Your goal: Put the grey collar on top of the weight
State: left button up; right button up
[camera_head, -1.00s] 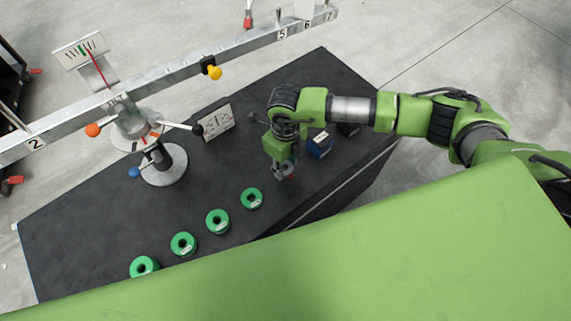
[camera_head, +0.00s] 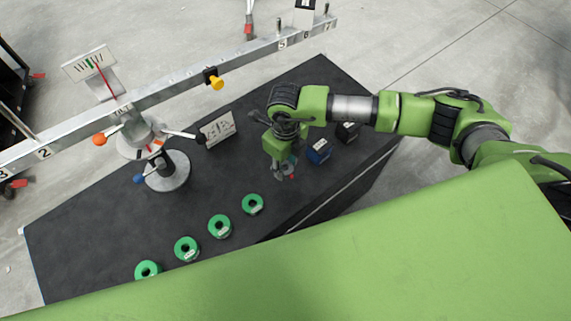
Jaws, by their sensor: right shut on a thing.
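My right gripper (camera_head: 284,174) points down over the right part of the dark table and is shut on a small grey thing, which looks like the grey collar; the fingers mostly hide it. A blue block with a pale label (camera_head: 318,151) stands just right of the gripper, apart from it. A black block (camera_head: 348,133) stands behind it to the right, partly hidden by my arm. I cannot tell which thing is the weight. My left gripper is not in view.
Several green rings (camera_head: 219,227) lie in a row along the table's front. A balance with a long metal beam (camera_head: 170,95) stands at the left, its beam reaching over the table's back. A labelled plate (camera_head: 217,130) stands near it. The middle of the table is clear.

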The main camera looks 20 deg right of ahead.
dwell(0.3)
notch_tip(320, 180, up, 8)
jog(key=p, duration=0.4)
jog(key=shift+f+p, duration=0.25)
jog(key=shift+p, duration=0.1)
dwell(0.3)
